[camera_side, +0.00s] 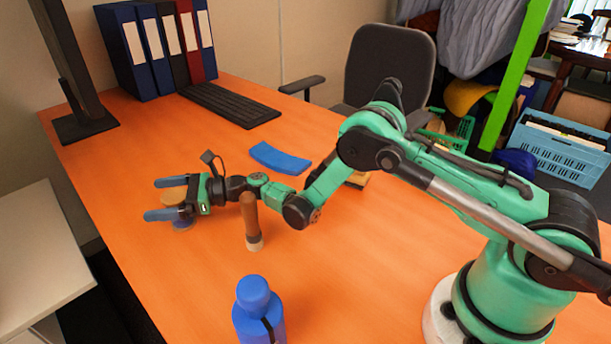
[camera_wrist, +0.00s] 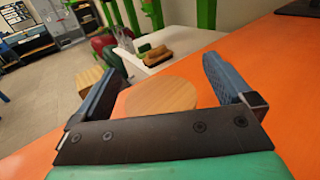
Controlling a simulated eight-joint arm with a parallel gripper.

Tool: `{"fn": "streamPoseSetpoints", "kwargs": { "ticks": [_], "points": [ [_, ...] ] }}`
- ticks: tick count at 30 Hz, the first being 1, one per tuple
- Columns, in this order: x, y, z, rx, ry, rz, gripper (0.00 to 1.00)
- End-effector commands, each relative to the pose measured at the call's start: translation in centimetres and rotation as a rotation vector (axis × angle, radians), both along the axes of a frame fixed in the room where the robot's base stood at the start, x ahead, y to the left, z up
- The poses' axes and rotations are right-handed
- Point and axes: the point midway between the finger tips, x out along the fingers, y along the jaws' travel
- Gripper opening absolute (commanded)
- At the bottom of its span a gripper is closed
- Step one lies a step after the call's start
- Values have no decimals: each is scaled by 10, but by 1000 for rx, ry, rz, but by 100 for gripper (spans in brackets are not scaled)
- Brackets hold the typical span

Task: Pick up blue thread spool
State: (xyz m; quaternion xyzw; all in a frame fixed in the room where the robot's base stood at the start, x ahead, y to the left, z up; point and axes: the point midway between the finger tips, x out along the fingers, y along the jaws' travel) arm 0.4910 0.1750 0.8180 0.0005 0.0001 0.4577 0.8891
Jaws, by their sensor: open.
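A spool with a round pale wooden end (camera_side: 172,196) stands on the orange desk at the left in the side view. My gripper (camera_side: 160,199) is open around it, with one blue-grey finger on either side. The wrist view shows the spool's wooden end (camera_wrist: 160,97) between the two spread fingers of my gripper (camera_wrist: 165,65), with a gap towards the right finger. The spool's thread is mostly hidden by the fingers, and I cannot tell whether either finger touches it.
A brown-handled tool (camera_side: 250,220) stands upright close to my wrist. A blue bottle (camera_side: 257,312) is at the front, and a blue curved piece (camera_side: 280,158) lies behind my arm. A keyboard (camera_side: 229,104), binders (camera_side: 160,45) and a monitor stand (camera_side: 85,125) are at the back.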

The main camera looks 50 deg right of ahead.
Motion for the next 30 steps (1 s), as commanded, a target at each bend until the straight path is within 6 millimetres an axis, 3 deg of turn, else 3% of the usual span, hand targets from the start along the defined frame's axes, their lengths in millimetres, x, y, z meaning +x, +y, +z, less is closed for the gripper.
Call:
{"fn": "streamPoseSetpoints", "kwargs": {
  "ticks": [4, 13, 23, 30],
  "points": [
    [0, 0, 0, -1, -1, 0, 96],
    [0, 0, 0, -1, -1, 0, 11],
    [0, 0, 3, -1, -1, 0, 9],
    [0, 0, 27, -1, -1, 0, 9]
  ]
}}
